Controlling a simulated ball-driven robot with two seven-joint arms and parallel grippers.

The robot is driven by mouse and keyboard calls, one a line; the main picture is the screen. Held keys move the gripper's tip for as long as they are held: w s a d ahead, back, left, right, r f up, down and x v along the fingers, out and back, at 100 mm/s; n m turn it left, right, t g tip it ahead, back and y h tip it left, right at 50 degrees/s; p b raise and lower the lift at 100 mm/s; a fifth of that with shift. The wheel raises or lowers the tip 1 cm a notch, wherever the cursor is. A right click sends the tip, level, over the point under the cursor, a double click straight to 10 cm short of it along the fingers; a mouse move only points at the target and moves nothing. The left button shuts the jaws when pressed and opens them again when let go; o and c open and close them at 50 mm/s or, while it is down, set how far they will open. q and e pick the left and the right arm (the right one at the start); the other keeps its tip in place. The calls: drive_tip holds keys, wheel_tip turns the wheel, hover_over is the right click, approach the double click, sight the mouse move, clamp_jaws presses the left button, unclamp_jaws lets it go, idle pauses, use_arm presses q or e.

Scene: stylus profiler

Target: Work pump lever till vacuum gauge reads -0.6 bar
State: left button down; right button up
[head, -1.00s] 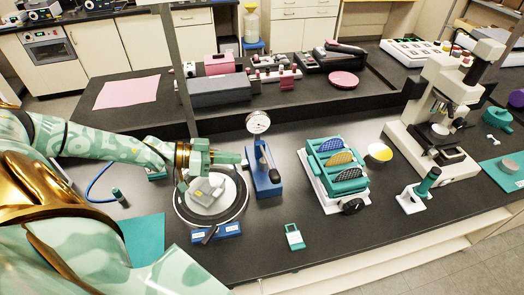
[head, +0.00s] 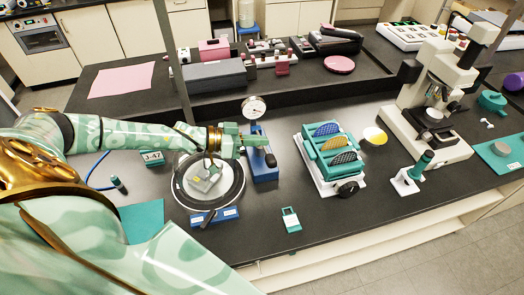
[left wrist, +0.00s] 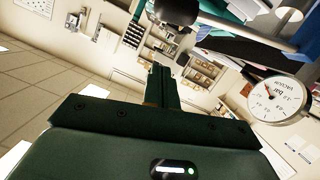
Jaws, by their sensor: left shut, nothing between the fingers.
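The blue vacuum pump (head: 265,172) stands on the dark bench right of the round glass-rimmed plate (head: 238,190). Its white gauge (head: 254,108) rises on a post behind it. The pump's lever ends in a black knob (head: 271,160); a black knob also shows at the top of the left wrist view (left wrist: 175,12). My left gripper (head: 262,141) is shut and empty, its tips just above the knob in the picture; I cannot tell if they touch anything. The gauge, upside down in the left wrist view (left wrist: 278,100), has a thin needle whose reading I cannot make out.
A teal-framed rack (head: 333,160) stands right of the pump, with a teal tag (head: 291,219) in front. A microscope (head: 432,105) stands farther right. A blue hose (head: 95,172) and a teal mat (head: 143,221) lie left. Bare bench lies between the pump and rack.

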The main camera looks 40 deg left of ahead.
use_arm(q)
drive_tip(key=shift+d+f, duration=0.25)
drive_tip(key=shift+f, duration=0.45)
drive_tip(key=shift+d+f, duration=0.3)
drive_tip(key=shift+f, duration=0.35)
drive_tip(key=shift+d+f, duration=0.25)
drive_tip(key=shift+f, duration=0.45)
use_arm(e)
drive_tip(key=shift+d, duration=0.45)
